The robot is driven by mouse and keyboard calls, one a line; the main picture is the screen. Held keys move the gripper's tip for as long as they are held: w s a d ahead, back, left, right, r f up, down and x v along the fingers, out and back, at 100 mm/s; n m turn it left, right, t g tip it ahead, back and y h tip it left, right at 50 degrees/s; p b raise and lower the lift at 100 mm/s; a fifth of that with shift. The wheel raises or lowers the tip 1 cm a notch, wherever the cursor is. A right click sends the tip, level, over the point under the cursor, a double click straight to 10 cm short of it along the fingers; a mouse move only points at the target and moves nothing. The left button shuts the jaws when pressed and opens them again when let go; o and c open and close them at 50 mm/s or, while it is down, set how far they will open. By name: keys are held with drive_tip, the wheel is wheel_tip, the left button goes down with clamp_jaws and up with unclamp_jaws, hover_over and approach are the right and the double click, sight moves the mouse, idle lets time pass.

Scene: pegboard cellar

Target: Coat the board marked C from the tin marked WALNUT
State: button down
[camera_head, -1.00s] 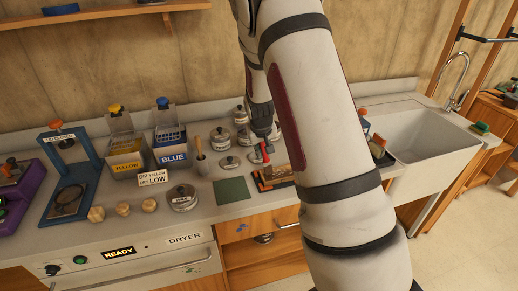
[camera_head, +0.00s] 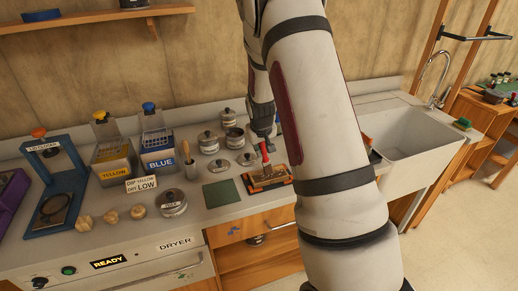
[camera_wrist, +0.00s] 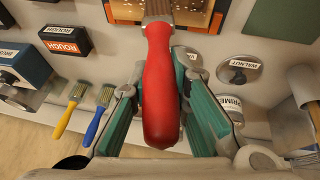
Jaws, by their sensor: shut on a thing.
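My gripper (camera_head: 263,139) is shut on the red handle (camera_wrist: 162,95) of a brush-like tool, seen between its green fingers in the wrist view. The red handle also shows in the head view (camera_head: 265,154), above a wooden board in a dark-edged holder (camera_head: 267,181). The tool's brown head (camera_wrist: 172,10) is over the spotted board; contact is unclear. No letter C is readable. A round lid marked WALNUT (camera_wrist: 238,74) lies on the counter, and an uncovered tin (camera_head: 234,138) stands behind it. My gripper partly hides another labelled lid (camera_head: 246,159).
BLUE (camera_head: 160,162) and YELLOW (camera_head: 114,174) tanks stand left. The sink (camera_head: 415,135) is right. ROUGH blocks (camera_wrist: 66,40) and loose brushes (camera_wrist: 72,108) lie nearby.

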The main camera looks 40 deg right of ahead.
drive_tip(key=shift+s+d, duration=0.9)
drive_tip(key=shift+d, duration=2.1)
drive_tip(key=w+a, duration=0.3)
drive_tip(key=a, duration=0.9)
drive_tip(key=shift+w+a, duration=0.35)
drive_tip(key=shift+a, duration=0.05)
drive_tip(key=shift+r, duration=0.25)
idle(0.4)
drive_tip(key=shift+w, duration=0.1)
drive_tip(key=shift+w+d+b, duration=0.35)
drive_tip(key=shift+d+b, duration=0.05)
drive_tip(key=shift+d, duration=0.3)
drive_tip(key=shift+f, duration=0.3)
idle(0.4)
